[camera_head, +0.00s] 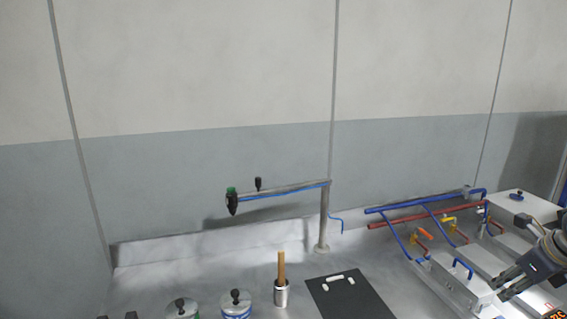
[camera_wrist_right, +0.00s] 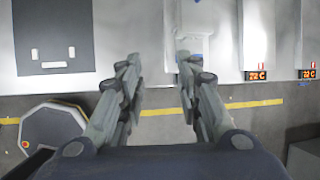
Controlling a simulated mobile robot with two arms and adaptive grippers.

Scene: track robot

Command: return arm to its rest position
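My right gripper (camera_head: 508,284) comes in from the right edge of the head view, near the front of the white box with a blue handle. In the right wrist view my right gripper (camera_wrist_right: 158,85) has its two fingers well apart with nothing between them. My left gripper is not clearly in the head view; only a small dark piece shows at the bottom edge.
A black board (camera_head: 350,296) with white pieces lies on the bench. Left of it stand a metal cup (camera_head: 281,294) with a wooden handle and two lidded pots (camera_head: 236,307). A post with a horizontal arm (camera_head: 280,190) rises behind. Blue and red pipes (camera_head: 425,212) stand right.

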